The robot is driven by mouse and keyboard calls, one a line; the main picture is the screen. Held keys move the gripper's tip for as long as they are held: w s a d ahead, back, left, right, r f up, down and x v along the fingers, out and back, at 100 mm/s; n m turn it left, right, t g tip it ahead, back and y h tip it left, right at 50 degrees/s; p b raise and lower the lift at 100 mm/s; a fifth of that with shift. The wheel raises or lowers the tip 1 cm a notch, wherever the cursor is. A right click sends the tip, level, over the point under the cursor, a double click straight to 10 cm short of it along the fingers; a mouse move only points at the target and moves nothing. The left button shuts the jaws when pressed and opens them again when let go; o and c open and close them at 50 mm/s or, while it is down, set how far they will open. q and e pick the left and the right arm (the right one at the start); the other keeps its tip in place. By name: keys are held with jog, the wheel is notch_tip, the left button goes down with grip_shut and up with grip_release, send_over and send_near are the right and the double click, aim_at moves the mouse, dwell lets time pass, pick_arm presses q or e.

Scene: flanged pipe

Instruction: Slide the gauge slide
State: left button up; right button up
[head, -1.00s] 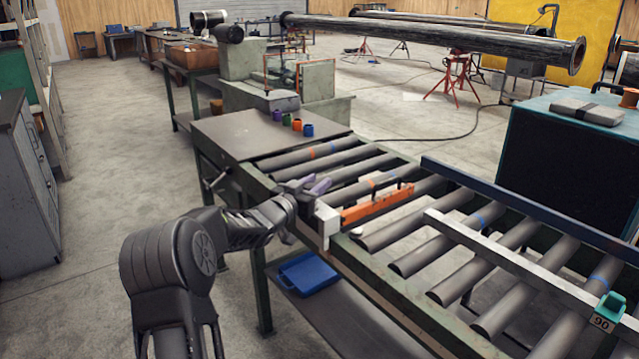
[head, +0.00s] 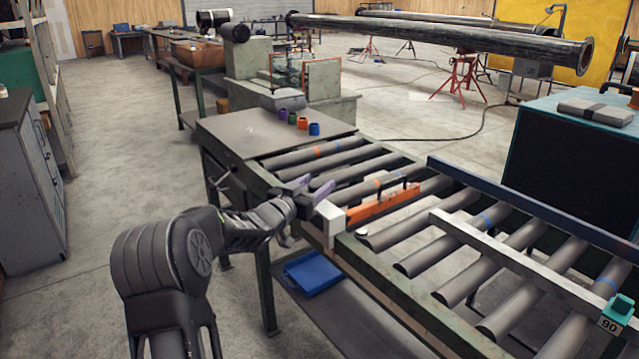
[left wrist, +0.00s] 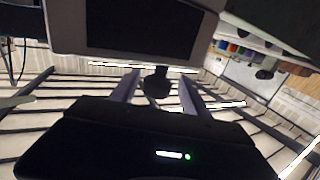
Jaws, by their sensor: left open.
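My left gripper (head: 312,190) is open at the near edge of the roller table, beside a white box (head: 329,213) at the end of an orange bar (head: 380,204). In the left wrist view its two purple fingers (left wrist: 157,90) stand apart on either side of a dark round knob (left wrist: 157,82), under a pale-framed dark panel (left wrist: 145,25). I cannot tell whether they touch the knob. A teal block marked 90 (head: 616,315) sits on a long pale rail (head: 520,258) at the right. I cannot tell for certain which part is the gauge slide. My right gripper is not in view.
Grey rollers (head: 405,262) fill the table, with a dark blue rail (head: 520,205) along the far side. Coloured cups (head: 302,123) stand on the plate (head: 245,135) at its left end. A blue tray (head: 312,273) lies on the shelf below.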

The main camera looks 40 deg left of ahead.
pick_arm(q)
jog(key=s, duration=0.5)
jog(key=shift+s+d, duration=0.25)
jog(key=shift+s, duration=0.05)
